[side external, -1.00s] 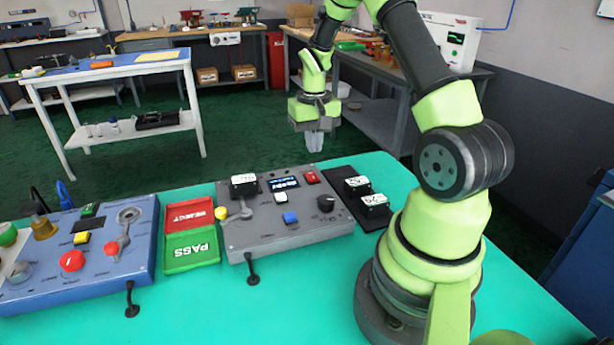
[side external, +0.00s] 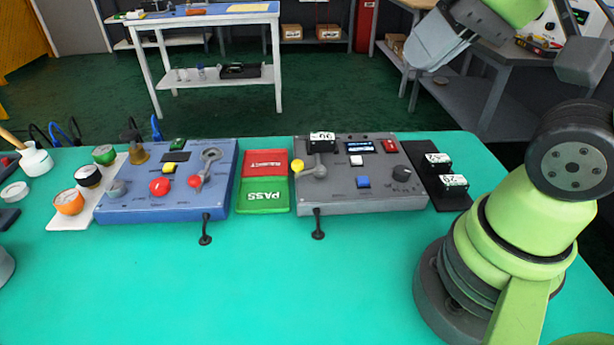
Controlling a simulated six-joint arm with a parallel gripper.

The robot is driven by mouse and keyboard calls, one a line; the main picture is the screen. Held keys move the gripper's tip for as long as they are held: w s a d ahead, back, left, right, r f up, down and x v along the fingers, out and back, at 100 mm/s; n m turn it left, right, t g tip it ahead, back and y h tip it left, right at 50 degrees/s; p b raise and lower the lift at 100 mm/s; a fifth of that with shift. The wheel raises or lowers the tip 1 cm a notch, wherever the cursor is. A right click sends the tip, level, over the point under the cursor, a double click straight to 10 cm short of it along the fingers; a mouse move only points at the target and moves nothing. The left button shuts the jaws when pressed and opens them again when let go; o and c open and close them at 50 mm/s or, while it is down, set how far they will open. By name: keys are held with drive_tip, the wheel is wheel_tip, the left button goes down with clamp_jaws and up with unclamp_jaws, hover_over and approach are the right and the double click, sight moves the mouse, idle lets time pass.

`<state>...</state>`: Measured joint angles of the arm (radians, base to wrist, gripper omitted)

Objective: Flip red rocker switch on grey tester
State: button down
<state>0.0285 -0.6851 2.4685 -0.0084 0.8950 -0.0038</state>
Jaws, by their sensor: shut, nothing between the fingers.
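The grey tester (side external: 340,205) stands on the teal table, right of centre. Its red rocker switch (side external: 389,147) is at the back right of the panel, beside a small lit display (side external: 360,147). The switch is too small to tell which side is pressed. My gripper (side external: 424,58) is at the top right, raised well above the tester and pointing down and left. Its grey fingers are shut and empty, touching nothing.
On the tester are a yellow-knobbed lever (side external: 297,166), white button (side external: 356,160), blue button (side external: 363,182), and black knob (side external: 401,173). A black strip with labelled blocks (side external: 453,184) lies right. Red and green trays (side external: 263,197) and a blue panel (side external: 150,205) lie left. The front table is clear.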

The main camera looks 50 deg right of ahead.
drive_tip(key=shift+s+a, duration=0.3)
drive_tip(key=shift+s, duration=0.2)
drive_tip(key=w+d+f+m+g+h, duration=0.2)
drive_tip(key=w+d+m+g, duration=0.1)
drive_tip(key=w+d+m, duration=0.85)
drive_tip(key=w+d+f+m+g, duration=0.1)
drive_tip(key=d+f+m+g, duration=0.3)
drive_tip(key=d+f+m, duration=0.6)
drive_tip(key=d+m, duration=0.1)
drive_tip(key=d, duration=0.2)
drive_tip(key=shift+w+d, duration=0.15)
drive_tip(key=shift+d, duration=0.15)
